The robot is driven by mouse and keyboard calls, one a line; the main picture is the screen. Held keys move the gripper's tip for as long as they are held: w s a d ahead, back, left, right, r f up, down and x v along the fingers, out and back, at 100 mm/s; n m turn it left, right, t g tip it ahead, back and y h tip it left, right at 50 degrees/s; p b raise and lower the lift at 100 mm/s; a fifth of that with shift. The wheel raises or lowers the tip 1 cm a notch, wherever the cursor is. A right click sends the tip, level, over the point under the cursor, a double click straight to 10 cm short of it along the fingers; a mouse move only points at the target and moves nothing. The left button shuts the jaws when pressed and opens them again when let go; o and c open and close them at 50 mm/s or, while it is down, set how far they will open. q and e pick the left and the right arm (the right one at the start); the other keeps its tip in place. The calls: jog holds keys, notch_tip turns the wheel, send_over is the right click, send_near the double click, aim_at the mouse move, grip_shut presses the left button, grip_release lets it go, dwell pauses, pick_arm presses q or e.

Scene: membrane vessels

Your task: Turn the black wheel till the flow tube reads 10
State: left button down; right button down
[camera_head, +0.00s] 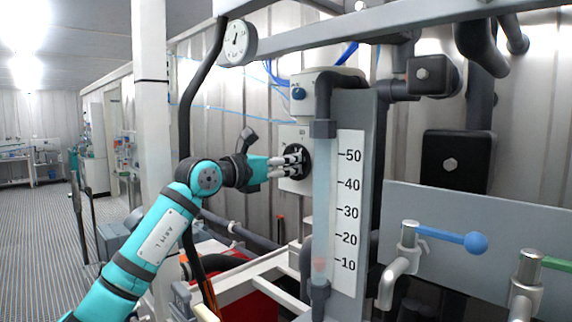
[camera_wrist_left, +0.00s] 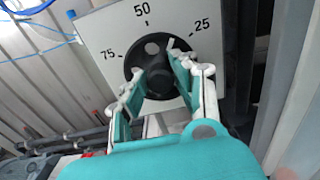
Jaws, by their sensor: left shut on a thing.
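The black wheel (camera_head: 303,161) sits on a pale panel left of the flow tube. In the left wrist view the wheel (camera_wrist_left: 151,48) shows under a dial marked 75, 50 and 25. My left gripper (camera_head: 291,161) is at the wheel, its fingers closed on the wheel's black middle. In the left wrist view the fingers (camera_wrist_left: 166,82) stand on either side of that hub. The flow tube (camera_head: 322,200) is clear and upright, beside a white scale (camera_head: 347,212) from 10 to 50. A faint reddish float (camera_head: 320,265) sits low in the tube, about level with the 10 mark. My right gripper is not seen.
A blue-handled tap (camera_head: 448,237) and a green-handled tap (camera_head: 528,285) stand at the right front. Dark pipes run behind the tube.

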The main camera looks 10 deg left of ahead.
pick_arm(q)
jog(key=c, duration=1)
grip_release()
jog(key=shift+c, duration=0.2)
jog(key=v, duration=1.2)
